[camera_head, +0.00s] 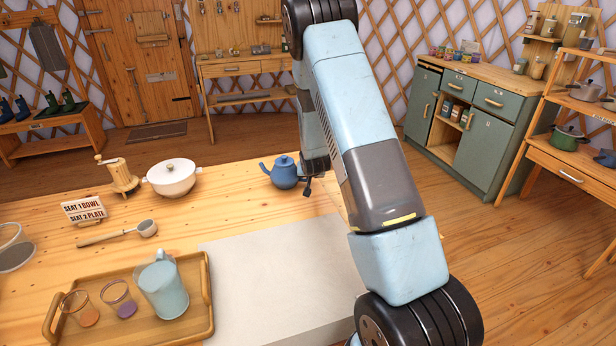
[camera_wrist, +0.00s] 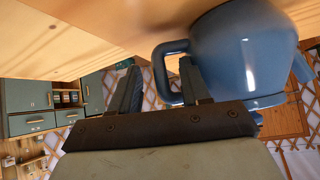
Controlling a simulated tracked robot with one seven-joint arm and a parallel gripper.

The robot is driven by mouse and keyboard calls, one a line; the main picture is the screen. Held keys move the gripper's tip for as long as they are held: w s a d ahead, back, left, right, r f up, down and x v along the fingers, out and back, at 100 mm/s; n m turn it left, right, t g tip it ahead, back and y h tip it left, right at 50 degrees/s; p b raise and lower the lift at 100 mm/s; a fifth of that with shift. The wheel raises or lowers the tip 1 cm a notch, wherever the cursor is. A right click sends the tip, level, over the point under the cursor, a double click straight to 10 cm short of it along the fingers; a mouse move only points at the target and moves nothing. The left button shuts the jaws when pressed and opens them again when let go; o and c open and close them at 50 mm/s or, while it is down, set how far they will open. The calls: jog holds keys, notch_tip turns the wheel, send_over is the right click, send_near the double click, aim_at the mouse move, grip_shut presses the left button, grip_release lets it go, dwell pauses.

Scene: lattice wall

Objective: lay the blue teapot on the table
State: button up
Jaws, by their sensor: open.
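The blue teapot (camera_head: 284,173) stands upright on the wooden table (camera_head: 225,190) near its far edge, its spout to the left. In the wrist view, which is upside down, the teapot (camera_wrist: 245,50) fills the upper right, and its looped handle reaches left. My gripper (camera_wrist: 155,88) is open beside the handle. The handle's outer bar lies between the two fingers in that picture, and the right finger overlaps the loop. I cannot tell whether they touch. In the head view my gripper (camera_head: 308,188) shows only as a dark tip right of the teapot, mostly hidden by my arm.
A tray (camera_head: 140,335) with a pitcher (camera_head: 163,288) and two glasses sits at the front left beside a pale mat (camera_head: 280,275). A white pot (camera_head: 172,178), a grinder (camera_head: 120,177), a ladle (camera_head: 120,233) and a sign (camera_head: 84,209) stand or lie left of the teapot.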

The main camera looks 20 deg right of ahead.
jog(key=s+a+r+n+g+y, duration=0.1)
jog(key=s+a+r, duration=0.2)
jog(key=s+r, duration=0.9)
jog(key=s+a+r+y, duration=0.1)
jog(key=s+a+r, duration=0.1)
jog(key=s+r, duration=1.05)
jog(key=s+a+r+n+g, duration=0.1)
jog(key=s+r, duration=0.5)
jog(key=s, duration=0.4)
jog(key=s+a+r+n+g, duration=0.1)
jog(key=s+a+r, duration=0.1)
jog(key=s+r, duration=0.5)
jog(key=s, duration=0.4)
jog(key=shift+s, duration=0.25)
